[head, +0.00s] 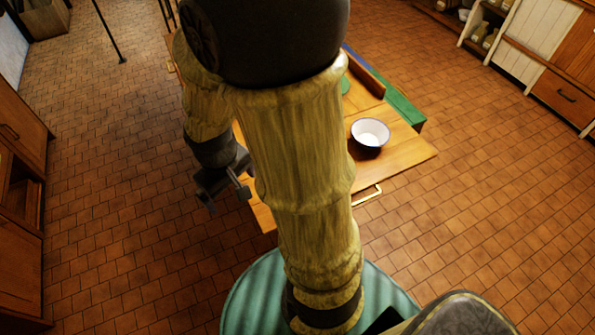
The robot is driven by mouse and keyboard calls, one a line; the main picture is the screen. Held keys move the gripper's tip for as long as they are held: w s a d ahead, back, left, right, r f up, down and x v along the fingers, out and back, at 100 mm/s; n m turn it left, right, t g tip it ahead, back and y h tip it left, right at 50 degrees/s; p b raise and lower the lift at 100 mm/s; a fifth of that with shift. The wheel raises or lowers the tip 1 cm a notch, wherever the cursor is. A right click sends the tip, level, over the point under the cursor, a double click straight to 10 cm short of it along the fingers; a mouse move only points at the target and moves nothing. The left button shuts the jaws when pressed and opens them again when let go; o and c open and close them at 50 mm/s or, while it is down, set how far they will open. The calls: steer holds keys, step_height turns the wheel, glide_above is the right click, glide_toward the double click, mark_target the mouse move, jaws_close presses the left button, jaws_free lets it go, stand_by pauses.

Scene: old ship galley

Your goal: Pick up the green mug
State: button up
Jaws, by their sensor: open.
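No green mug can be made out for certain. A small green thing (345,87) shows at the right edge of my arm, on the wooden table (408,158); my arm hides most of it, so I cannot tell what it is. My gripper (229,199) is open and empty, left of my arm and near the table's left side. In the picture it is lower and to the left of the green thing, well apart from it. My arm covers much of the tabletop.
A white bowl with a dark outside (370,134) stands on the table's right part. A raised wooden board (364,76) and a green strip (404,108) line the far right edge. A brass handle (367,196) juts from the near edge. Tiled floor is open on both sides.

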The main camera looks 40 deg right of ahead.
steer(key=w+d+f+n+g+h+b, duration=0.1)
steer(key=w+d+f+n+h+b, duration=0.1)
steer(key=w+d+f+n+h, duration=0.45)
steer(key=w+d+f+n+g+h+b, duration=0.15)
steer(key=w+d+f+n+h, duration=0.25)
steer(key=f+n+h, duration=0.4)
steer(key=s+d+f+y+p, duration=0.1)
steer(key=d+f, duration=0.3)
steer(key=d, duration=0.6)
steer(key=shift+d+f+y, duration=0.15)
steer(key=shift+f+y, duration=0.05)
steer(key=shift+y, duration=0.15)
steer(key=shift+n, duration=0.25)
steer(key=shift+p+x, duration=0.8)
steer(key=shift+x, duration=1.85)
steer(key=shift+w+r, duration=0.15)
steer(key=shift+w, duration=0.05)
